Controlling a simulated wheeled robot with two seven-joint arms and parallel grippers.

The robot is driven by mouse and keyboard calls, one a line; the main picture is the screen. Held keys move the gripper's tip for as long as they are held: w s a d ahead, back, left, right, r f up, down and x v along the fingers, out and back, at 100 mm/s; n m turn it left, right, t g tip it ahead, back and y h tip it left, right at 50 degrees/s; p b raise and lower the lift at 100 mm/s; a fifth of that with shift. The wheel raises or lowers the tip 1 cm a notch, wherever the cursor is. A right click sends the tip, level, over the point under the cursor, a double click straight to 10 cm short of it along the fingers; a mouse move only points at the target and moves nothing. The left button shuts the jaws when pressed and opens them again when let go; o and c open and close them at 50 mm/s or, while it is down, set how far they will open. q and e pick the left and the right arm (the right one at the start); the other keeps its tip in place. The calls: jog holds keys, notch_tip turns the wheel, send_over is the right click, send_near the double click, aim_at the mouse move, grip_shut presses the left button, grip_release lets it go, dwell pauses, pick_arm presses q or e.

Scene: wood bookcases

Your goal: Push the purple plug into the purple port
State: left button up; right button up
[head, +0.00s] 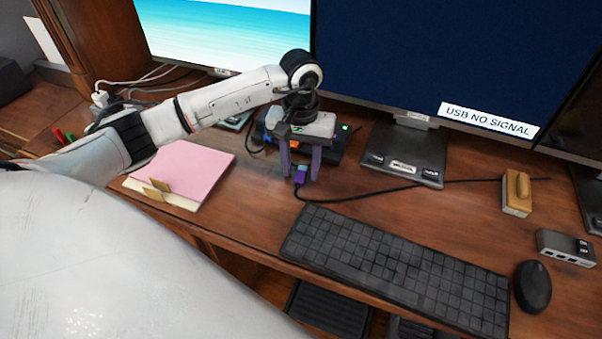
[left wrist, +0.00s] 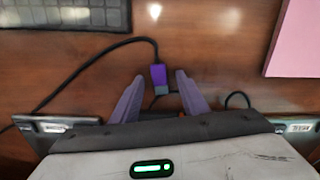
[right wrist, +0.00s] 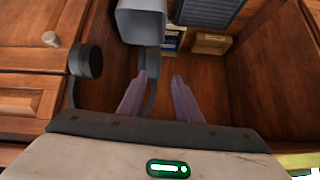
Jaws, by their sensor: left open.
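The purple plug (head: 300,174) lies on the desk at the end of a black cable. In the left wrist view the left gripper (left wrist: 158,84) is also open. A dark device (head: 335,150) with small lights stands behind the gripper, partly hidden; I cannot make out a purple port. My right gripper (right wrist: 155,84) is open and empty, below the desk.
A black keyboard (head: 400,265) lies right of the plug, a pink notepad (head: 185,172) left of it. A monitor stand (head: 404,150) stands behind. A mouse (head: 532,286), a grey hub (head: 566,247) and a wooden block (head: 516,193) are at right.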

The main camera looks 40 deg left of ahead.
pick_arm(q)
grip_shut()
